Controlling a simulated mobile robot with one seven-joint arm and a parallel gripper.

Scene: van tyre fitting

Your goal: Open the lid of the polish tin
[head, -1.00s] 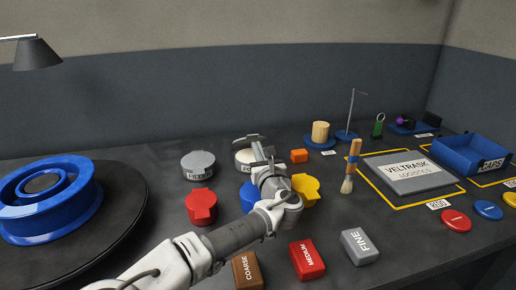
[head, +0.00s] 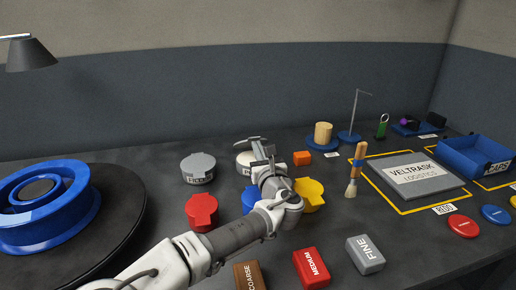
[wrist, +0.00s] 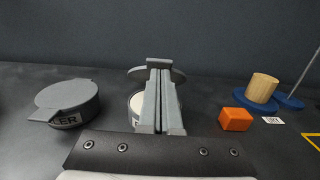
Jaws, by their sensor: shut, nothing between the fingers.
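The polish tin (head: 243,160) is a pale round tin with a dark-lettered label, partly hidden behind my gripper in the head view. Its grey lid (wrist: 134,73) appears raised and tilted above the rim, with a gap over the pale tin (wrist: 135,101) in the wrist view. My gripper (wrist: 159,64) is shut and empty. Its fingers reach over the tin and overlap the lid's middle in that view; whether they touch the lid I cannot tell.
A closed grey filler tin (head: 197,168) stands left of the polish tin. Red (head: 201,211), blue (head: 249,199) and yellow (head: 310,195) lidded containers stand nearer. An orange block (head: 301,158) is close on the right. A blue wheel (head: 48,205) lies far left.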

